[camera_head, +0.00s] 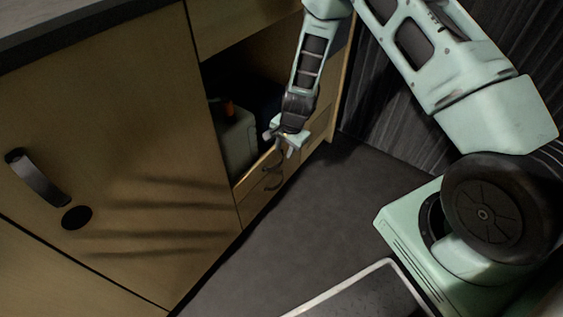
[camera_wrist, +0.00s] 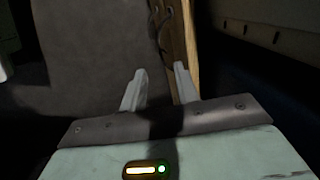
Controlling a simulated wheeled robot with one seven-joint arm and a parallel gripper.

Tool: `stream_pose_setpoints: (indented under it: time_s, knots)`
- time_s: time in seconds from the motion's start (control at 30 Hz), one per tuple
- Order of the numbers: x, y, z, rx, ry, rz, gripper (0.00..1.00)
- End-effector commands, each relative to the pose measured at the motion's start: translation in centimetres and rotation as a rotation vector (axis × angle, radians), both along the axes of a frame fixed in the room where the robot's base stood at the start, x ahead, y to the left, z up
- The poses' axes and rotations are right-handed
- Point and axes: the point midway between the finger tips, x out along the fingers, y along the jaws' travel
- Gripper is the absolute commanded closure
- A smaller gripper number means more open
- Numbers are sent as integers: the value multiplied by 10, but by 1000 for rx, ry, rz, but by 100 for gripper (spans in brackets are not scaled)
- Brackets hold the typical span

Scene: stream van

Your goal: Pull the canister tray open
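The canister tray shows a wooden front panel (camera_head: 258,183) low in the cabinet opening, with a dark curved handle (camera_head: 273,177) on its outer face. A grey-green canister (camera_head: 237,139) with an orange cap stands behind the panel. My gripper (camera_head: 279,144) is just above the handle, near the panel's top edge. In the wrist view my gripper (camera_wrist: 160,84) has its two fingers apart with nothing clearly held between them. The panel (camera_wrist: 184,28) and handle (camera_wrist: 160,27) lie beyond the fingertips there. Whether the right finger touches the panel cannot be told.
A large closed cabinet door (camera_head: 110,140) with a black handle (camera_head: 38,178) is at the left. Dark grey floor (camera_head: 290,235) lies clear in front of the tray. A dark ribbed wall (camera_head: 385,110) stands behind my arm at the right.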

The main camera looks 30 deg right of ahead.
Motion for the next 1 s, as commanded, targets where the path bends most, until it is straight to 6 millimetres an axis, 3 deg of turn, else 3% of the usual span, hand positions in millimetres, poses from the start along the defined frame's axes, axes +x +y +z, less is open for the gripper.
stream_pose_setpoints:
  time_s: [0.1,0.3,0.77,0.87,1.0]
  knots:
    - [4,3,-28,1,2,0,69]
    - [9,5,-53,1,0,1,69]
    - [11,6,-62,1,0,2,69]
    - [11,6,-62,1,0,2,97]
    - [11,6,-62,1,0,2,100]
